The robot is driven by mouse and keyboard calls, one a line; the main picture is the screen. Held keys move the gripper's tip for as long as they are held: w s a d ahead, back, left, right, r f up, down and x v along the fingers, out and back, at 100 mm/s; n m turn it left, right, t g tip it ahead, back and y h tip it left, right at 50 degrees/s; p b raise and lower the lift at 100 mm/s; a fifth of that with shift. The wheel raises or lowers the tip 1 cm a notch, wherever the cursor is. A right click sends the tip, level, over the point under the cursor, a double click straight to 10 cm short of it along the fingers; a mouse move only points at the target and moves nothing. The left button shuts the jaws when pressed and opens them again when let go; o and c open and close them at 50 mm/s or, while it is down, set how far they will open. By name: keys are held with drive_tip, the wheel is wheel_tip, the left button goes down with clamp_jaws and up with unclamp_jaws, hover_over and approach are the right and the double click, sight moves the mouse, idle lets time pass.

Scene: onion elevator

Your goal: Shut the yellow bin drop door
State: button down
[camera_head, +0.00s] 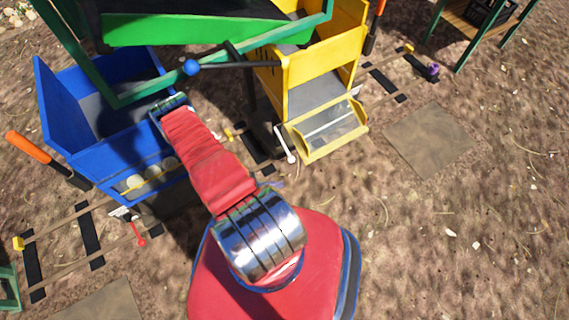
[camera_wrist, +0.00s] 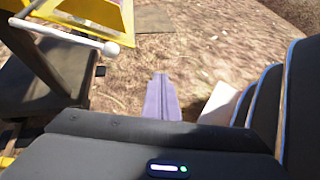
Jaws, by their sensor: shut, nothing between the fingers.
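The yellow bin (camera_head: 322,68) stands at the upper middle of the head view. Its drop door (camera_head: 305,152), a yellow frame around a pale panel, juts out from the bin's lower front and stands open. A white lever (camera_head: 287,150) with a rounded end is beside the door's left edge. In the wrist view, part of the yellow door frame (camera_wrist: 104,12) and the white-knobbed lever (camera_wrist: 85,38) show at upper left. My gripper (camera_wrist: 162,88), with purple fingers, is shut and empty, below and right of the lever and apart from it. The arm hides most of the gripper in the head view.
A blue bin (camera_head: 95,150) with round pale objects at its front stands left. Rails (camera_head: 65,235) run under the bins. Open ground with a flat slab (camera_head: 427,138) lies right.

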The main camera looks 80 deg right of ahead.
drive_tip(key=w+d+f+n+t+h, duration=0.1)
drive_tip(key=w+d+f+t+h, duration=0.1)
drive_tip(key=w+d, duration=0.4)
drive_tip(key=shift+f+t+h, duration=0.4)
drive_tip(key=shift+f, duration=0.25)
drive_tip(key=x, duration=1)
drive_tip(key=shift+s+a+r, duration=0.1)
drive_tip(key=shift+s+r, duration=0.2)
drive_tip(key=shift+r, duration=0.65)
drive_tip(key=shift+s+r, duration=0.3)
drive_tip(key=shift+r, duration=0.65)
